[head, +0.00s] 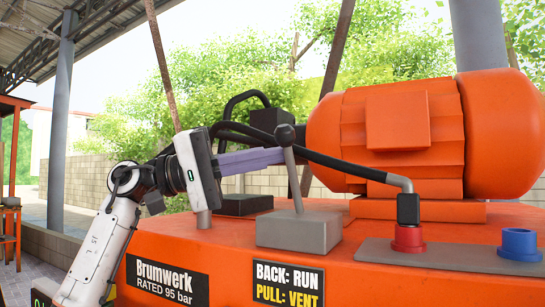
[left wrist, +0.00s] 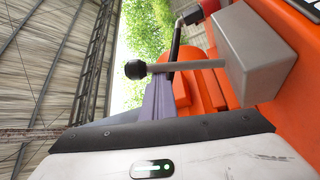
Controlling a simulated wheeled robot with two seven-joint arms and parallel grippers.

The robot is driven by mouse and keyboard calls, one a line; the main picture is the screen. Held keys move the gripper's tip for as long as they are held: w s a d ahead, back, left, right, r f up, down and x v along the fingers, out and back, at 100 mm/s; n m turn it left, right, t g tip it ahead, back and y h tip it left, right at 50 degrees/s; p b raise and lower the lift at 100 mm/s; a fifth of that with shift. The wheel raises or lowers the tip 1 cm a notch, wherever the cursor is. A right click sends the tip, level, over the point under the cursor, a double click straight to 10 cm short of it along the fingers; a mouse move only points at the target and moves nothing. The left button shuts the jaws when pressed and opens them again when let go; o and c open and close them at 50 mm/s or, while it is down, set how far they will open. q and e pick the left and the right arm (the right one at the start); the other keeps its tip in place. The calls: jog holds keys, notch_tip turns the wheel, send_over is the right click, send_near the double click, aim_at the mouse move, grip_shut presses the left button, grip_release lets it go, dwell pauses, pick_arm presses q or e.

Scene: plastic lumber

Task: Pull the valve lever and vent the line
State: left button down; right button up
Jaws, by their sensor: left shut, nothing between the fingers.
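The valve lever (head: 292,178) is a grey rod with a black ball knob (head: 285,135), rising from a grey block (head: 299,232) on the orange machine. It stands nearly upright, tilted slightly left. The label (head: 287,284) below reads "BACK: RUN, PULL: VENT". My left gripper (head: 296,153) reaches in from the left with its purple-grey fingers shut and empty. In the head view the fingers pass behind the rod, just below the knob. In the left wrist view the rod (left wrist: 190,66) crosses at the fingertips (left wrist: 163,84); whether they touch is unclear. My right gripper is out of view.
A black hose (head: 335,163) runs behind the lever to a fitting on a red collar (head: 408,238). A blue port (head: 519,244) sits right of it. A large orange motor (head: 400,130) stands behind. A "Brumwerk, rated 95 bar" plate (head: 166,281) is at front left.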

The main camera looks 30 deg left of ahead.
pick_arm(q)
jog(key=b+v, duration=0.1)
jog(key=v, duration=0.9)
jog(key=shift+b, duration=0.3)
jog(key=shift+s+a, duration=0.1)
jog(key=shift+s, duration=0.05)
